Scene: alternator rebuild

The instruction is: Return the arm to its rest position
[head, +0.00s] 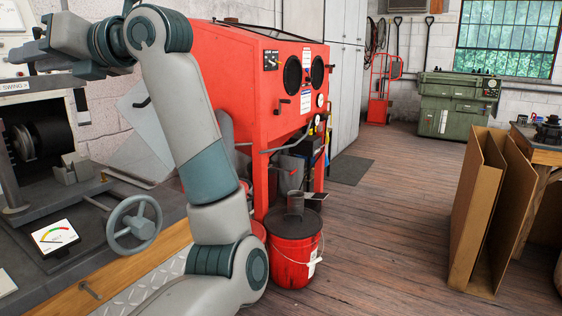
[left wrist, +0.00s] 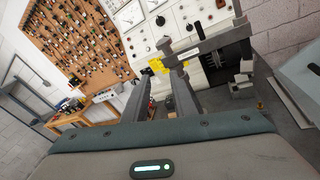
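My left arm (head: 212,170) rises from the bottom of the head view and bends at the top toward the upper left. My left gripper (head: 28,50) is at the upper left, raised in front of the grey test bench. In the left wrist view its two fingers (left wrist: 160,88) stand apart with a gap between them. I see nothing held in the gap. A yellow part (left wrist: 160,65) shows beyond the fingertips. My right gripper is in neither view.
The test bench with a handwheel (head: 134,223) and a meter (head: 54,237) lies below my left arm. A red blast cabinet (head: 268,85) and a red bucket (head: 293,255) stand close behind it. Cardboard sheets (head: 478,210) stand at the right; the middle floor is clear.

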